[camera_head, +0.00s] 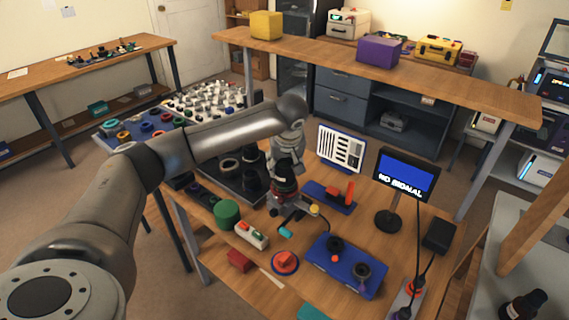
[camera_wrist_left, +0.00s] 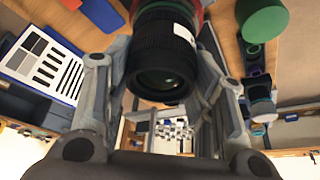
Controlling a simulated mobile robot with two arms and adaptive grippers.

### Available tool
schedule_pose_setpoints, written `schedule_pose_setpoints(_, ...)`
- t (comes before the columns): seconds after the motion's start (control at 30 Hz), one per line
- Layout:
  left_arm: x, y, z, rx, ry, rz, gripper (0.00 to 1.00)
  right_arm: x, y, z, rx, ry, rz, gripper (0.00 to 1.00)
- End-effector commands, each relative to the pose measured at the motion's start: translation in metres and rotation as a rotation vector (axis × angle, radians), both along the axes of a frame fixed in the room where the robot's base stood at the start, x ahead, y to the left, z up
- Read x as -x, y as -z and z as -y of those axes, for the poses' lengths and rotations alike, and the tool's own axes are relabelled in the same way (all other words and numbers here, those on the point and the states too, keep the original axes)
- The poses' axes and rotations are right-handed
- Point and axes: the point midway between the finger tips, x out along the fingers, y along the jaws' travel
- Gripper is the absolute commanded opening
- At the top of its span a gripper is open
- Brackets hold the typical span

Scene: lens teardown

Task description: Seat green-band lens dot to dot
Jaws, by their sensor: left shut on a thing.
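My left gripper (camera_head: 284,190) is shut on a black ribbed lens (camera_head: 286,174), held about upright above the middle of the wooden bench. In the left wrist view the lens (camera_wrist_left: 162,62) sits between the two fingers, with its glass end towards the camera and a white label on its side. A red part shows behind the far end of the lens. The seat under the lens is hidden, so I cannot tell whether the lens touches anything. My right gripper is not in view.
A blue tray (camera_head: 318,262) with black rings stands front right of the lens. A green cylinder (camera_head: 227,213) is to its left. A test chart (camera_head: 341,148) and a small monitor (camera_head: 406,173) stand behind and right. Another black lens (camera_head: 523,304) is on the grey table.

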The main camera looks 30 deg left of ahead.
Motion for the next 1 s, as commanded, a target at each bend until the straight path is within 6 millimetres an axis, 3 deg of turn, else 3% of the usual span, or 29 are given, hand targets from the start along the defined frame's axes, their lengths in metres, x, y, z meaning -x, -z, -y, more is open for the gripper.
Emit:
schedule_pose_setpoints(0.83,-0.0005,0.0023,-0.0002,0.0,-0.001,0.002,0.16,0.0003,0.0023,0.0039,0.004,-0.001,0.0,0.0)
schedule_pose_setpoints(0.87,-0.0004,0.0023,-0.0001,0.0,-0.001,0.002,0.52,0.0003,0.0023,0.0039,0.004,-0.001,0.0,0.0)
schedule_pose_setpoints(1.0,-0.0003,0.0026,-0.0001,0.0,-0.001,0.002,0.7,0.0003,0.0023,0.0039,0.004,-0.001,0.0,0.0)
